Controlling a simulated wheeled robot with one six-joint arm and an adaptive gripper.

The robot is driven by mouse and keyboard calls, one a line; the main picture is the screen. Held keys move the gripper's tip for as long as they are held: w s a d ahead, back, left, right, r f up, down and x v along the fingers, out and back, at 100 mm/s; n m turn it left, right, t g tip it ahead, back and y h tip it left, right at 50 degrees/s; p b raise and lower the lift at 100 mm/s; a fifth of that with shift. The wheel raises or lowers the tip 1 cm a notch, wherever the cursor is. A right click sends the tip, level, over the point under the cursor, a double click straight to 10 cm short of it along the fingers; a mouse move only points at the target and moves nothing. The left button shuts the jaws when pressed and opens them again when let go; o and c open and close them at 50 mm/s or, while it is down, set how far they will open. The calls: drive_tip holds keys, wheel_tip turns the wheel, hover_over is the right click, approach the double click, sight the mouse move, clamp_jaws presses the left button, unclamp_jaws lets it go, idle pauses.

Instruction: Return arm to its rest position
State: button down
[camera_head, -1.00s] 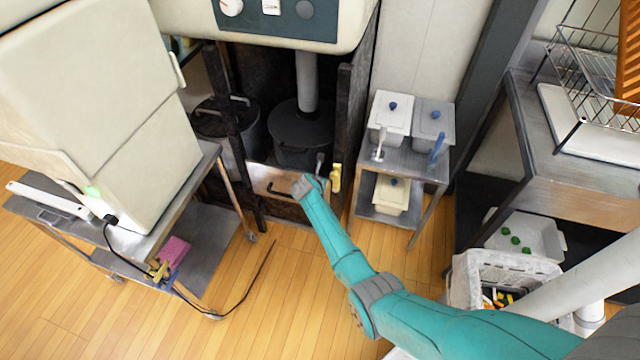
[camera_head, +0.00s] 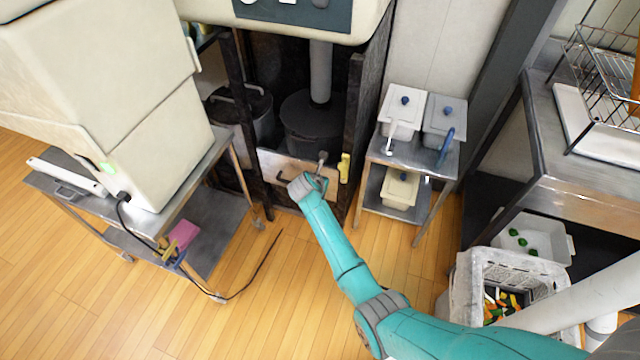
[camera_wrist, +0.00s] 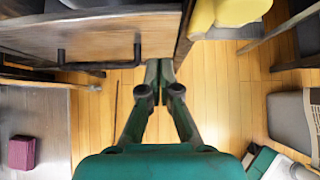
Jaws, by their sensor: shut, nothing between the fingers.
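My teal arm (camera_head: 345,265) reaches from the lower right toward the dark cabinet in the head view. The fingertips show over the wood floor, right beside the black handle (camera_wrist: 138,50) on the wooden panel (camera_wrist: 110,35). I cannot tell whether they touch it.
A steel cart (camera_head: 215,215) stands left, with a pink block (camera_head: 185,234) on its lower shelf. A small stand (camera_head: 410,158) with lidded containers is right of the cabinet. A grey crate (camera_head: 462,290) stands near my arm.

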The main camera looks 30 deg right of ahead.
drive_tip(key=v, duration=0.6)
drive_tip(key=s+a+f+m+t+y, duration=0.2)
drive_tip(key=s+a+f+m, duration=0.35)
drive_tip(key=s, duration=0.65)
drive_tip(key=s+a+m+t+y, duration=0.15)
drive_tip(key=s+a, duration=0.25)
drive_tip(key=s, duration=0.4)
drive_tip(key=s+a+m+t+y, duration=0.1)
drive_tip(key=s+a+m+t, duration=0.15)
drive_tip(key=s, duration=0.55)
drive_tip(key=s+a+r+m+t+y, duration=0.1)
drive_tip(key=s+a+r+m, duration=0.3)
drive_tip(key=s, duration=0.3)
drive_tip(key=s+a+r+m+y, duration=0.1)
drive_tip(key=s+r+m, duration=0.3)
drive_tip(key=s+r, duration=0.25)
drive_tip(key=s+r+m+t, duration=0.1)
drive_tip(key=s+r+m, duration=0.3)
drive_tip(key=r, duration=0.3)
drive_tip(key=s+a+r+m+t, duration=0.1)
drive_tip(key=s+r+m, duration=0.2)
drive_tip(key=s+r, duration=0.2)
wheel_tip(320, 180, up, 3)
drive_tip(key=shift+f+m+t+y, duration=0.2)
drive_tip(key=shift+m+t+y, duration=0.1)
drive_tip(key=shift+m+y, duration=0.05)
drive_tip(key=shift+s+a, duration=0.1)
